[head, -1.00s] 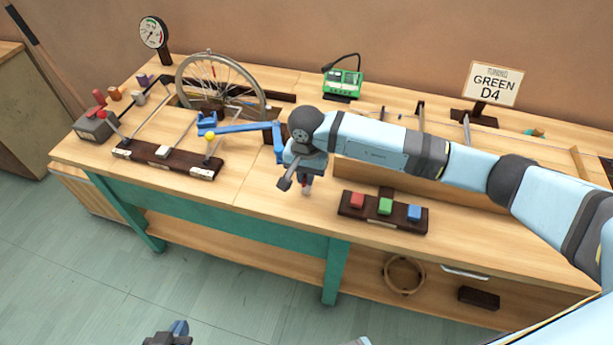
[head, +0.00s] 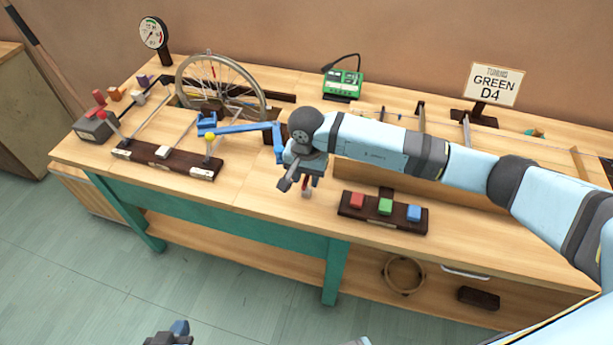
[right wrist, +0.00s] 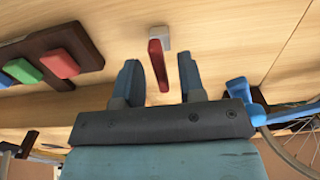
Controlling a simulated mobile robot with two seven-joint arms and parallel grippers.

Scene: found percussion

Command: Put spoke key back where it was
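A small tool with a red handle (right wrist: 156,62) and a pale grey end, which looks like the spoke key, is at the bench top in the right wrist view. Its red part also shows in the head view (head: 306,190), just below my right gripper (head: 305,180). In the right wrist view my right gripper (right wrist: 160,76) is open, with a blue finger on each side of the red handle and a gap on both sides. My left gripper (head: 168,336) is only partly in view at the bottom edge of the head view; its fingers are hard to make out.
A dark block with red, green and blue pads (head: 384,206) lies right of my right gripper. A bicycle wheel (head: 222,80), a blue linkage (head: 240,128) and a dark bar with levers (head: 165,158) are to the left. Bare bench lies in front of the gripper.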

